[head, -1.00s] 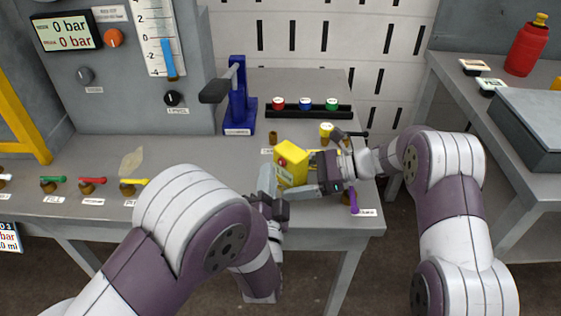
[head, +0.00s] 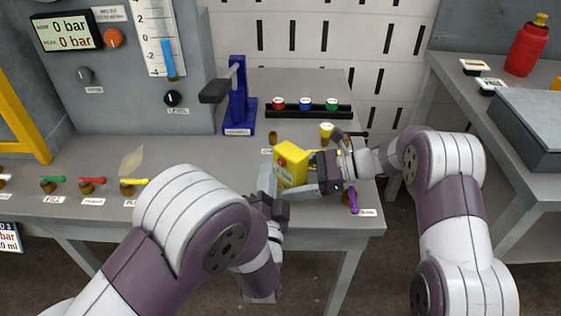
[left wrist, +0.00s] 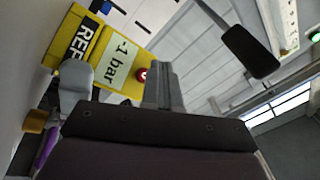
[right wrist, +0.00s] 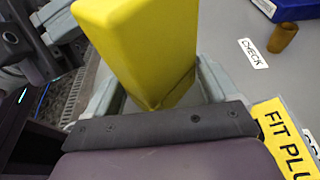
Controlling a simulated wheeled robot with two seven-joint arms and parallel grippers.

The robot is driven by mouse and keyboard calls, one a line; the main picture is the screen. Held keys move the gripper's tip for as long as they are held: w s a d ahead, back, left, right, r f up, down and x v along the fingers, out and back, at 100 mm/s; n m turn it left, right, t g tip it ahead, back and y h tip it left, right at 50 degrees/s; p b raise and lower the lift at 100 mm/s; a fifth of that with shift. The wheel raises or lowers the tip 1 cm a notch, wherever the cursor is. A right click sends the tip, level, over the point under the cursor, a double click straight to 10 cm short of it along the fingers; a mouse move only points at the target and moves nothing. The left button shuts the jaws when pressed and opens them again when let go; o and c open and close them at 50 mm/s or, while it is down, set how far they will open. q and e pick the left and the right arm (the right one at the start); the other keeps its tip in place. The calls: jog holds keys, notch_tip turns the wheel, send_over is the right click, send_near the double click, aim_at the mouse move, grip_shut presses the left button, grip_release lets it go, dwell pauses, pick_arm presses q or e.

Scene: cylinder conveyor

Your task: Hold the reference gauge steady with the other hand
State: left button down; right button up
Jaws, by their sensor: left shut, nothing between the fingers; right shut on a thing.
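The yellow reference gauge (head: 291,164) is a box with a red button, above the right part of the bench in the head view. My right gripper (head: 314,174) is shut on it from the right; the right wrist view shows the yellow body (right wrist: 140,45) between both fingers. In the left wrist view the gauge (left wrist: 107,55) shows its REF label and a "-1 bar" display. My left gripper (head: 266,180) is shut and empty, just left of the gauge. Its fingertips (left wrist: 163,85) appear close to the red button (left wrist: 141,75); contact cannot be told.
A blue hand pump (head: 238,105) with a black handle stands behind. A black rack (head: 308,110) holds red, blue and green-topped pieces. A brass fitting (right wrist: 283,38) stands by the CHECK label. A purple lever (head: 353,201) is near the bench's front right corner.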

dwell(0.3)
pick_arm(q)
jog(key=shift+w+d, duration=0.35)
jog(key=shift+w+d, duration=0.3)
dwell(1.0)
jog(key=shift+s+a, duration=0.6)
jog(key=shift+s, duration=0.05)
jog(key=shift+a, duration=0.1)
jog(key=shift+s+a, duration=1.7)
jog(key=shift+s, duration=0.05)
